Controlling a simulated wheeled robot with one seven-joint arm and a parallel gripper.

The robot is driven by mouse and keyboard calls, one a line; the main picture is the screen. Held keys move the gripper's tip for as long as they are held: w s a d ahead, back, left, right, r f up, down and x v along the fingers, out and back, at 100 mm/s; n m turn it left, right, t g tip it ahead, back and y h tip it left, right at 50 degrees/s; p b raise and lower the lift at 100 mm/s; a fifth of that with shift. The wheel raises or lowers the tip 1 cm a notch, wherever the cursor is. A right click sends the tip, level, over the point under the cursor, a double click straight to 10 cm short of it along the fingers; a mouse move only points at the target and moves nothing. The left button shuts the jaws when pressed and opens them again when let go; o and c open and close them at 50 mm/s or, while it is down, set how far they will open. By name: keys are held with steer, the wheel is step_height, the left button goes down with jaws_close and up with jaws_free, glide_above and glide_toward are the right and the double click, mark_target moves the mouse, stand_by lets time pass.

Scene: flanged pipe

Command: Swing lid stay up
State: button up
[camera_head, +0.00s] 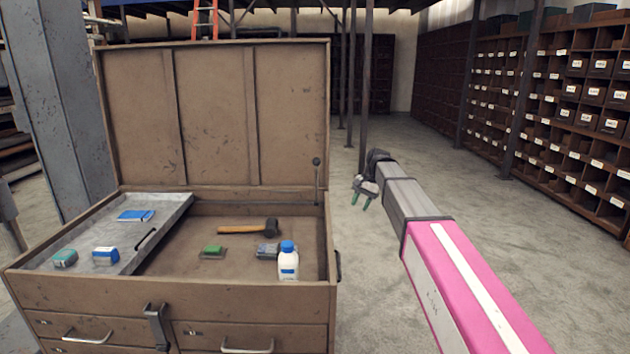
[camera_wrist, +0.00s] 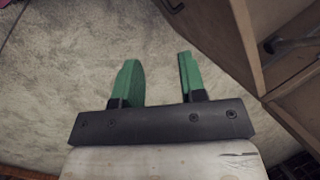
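The brown chest (camera_head: 200,296) stands at the left with its lid (camera_head: 215,115) raised upright. The lid stay (camera_head: 317,182) looks like a thin dark rod with a round knob at its top, at the lid's lower right corner. It stands nearly upright by the chest's right back corner. Whether its top is fixed to the lid I cannot tell. My gripper (camera_head: 361,201) is to the right of the chest and the stay, apart from both. In the wrist view my gripper's green fingers (camera_wrist: 158,65) are spread with bare floor between them.
A grey sliding tray (camera_head: 90,250) holds a blue booklet and small boxes. A hammer (camera_head: 248,228), a green-topped block (camera_head: 212,252) and a white bottle (camera_head: 288,262) are inside the chest. The chest's edge (camera_wrist: 240,45) is close at right in the wrist view. Floor at right is clear.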

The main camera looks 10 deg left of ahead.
steer(key=g, duration=0.1)
glide_toward(317, 177)
steer(key=w+f, duration=0.1)
steer(key=w, duration=0.1)
steer(key=shift+y, duration=0.4)
steer(key=x, duration=1)
steer(key=shift+s+d+f, duration=0.1)
steer(key=shift+s+f, duration=0.1)
steer(key=shift+s, duration=0.25)
steer(key=shift+c, duration=0.3)
